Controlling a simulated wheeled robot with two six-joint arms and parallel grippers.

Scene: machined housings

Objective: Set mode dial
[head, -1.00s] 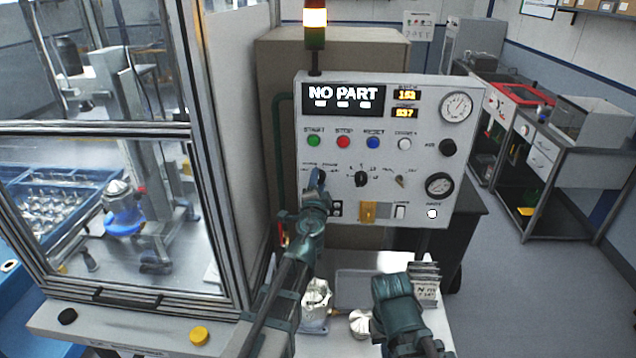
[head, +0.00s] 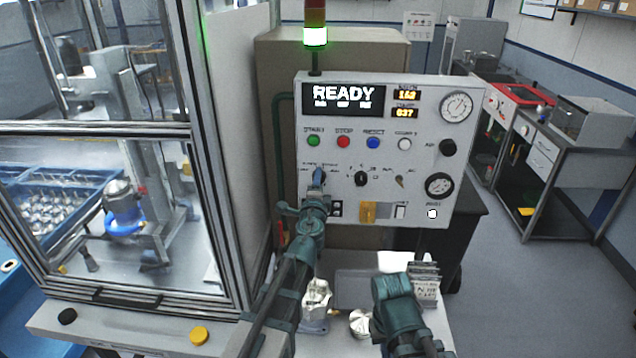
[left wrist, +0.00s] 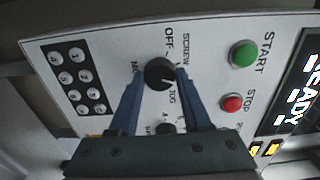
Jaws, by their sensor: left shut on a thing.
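The black mode dial (left wrist: 158,70) shows in the left wrist view on the white control panel (head: 425,120), with the labels OFF, SCREW and JOG around it. A white mark on the dial faces the JOG side, though its exact setting is hard to tell. My left gripper (head: 318,176) is shut on the dial, with one blue finger on each side. In the head view the gripper hides the dial. My right gripper (head: 382,318) is low over the bench, and its fingers are not clear. The display (head: 343,96) reads READY.
Green (head: 313,141), red (head: 343,142) and blue (head: 373,143) buttons sit above the dial, and a keypad (left wrist: 78,80) is beside it. Metal parts (head: 317,296) stand on the bench below. A glazed enclosure (head: 190,130) closes off the left side.

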